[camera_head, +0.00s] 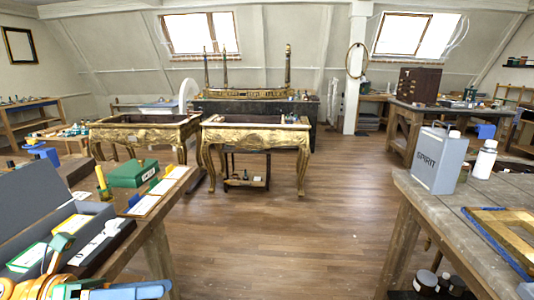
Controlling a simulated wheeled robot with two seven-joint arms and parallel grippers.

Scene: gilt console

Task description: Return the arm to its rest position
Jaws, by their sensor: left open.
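My left gripper (102,266) is at the bottom left corner, with orange, teal and blue parts. It is open, and I see nothing held between its fingers. It is in front of the near left workbench (128,262), close to the dark open case on it. Much of the left arm is outside the picture. I do not make out my right gripper.
The dark case (25,205) and a green box (133,174) stand on the left bench. On the right bench (425,205) are a SPIRIT can (437,160), a white bottle (484,160) and a gilt frame (505,232). Gilt consoles (255,139) stand beyond. The floor (270,235) between is clear.

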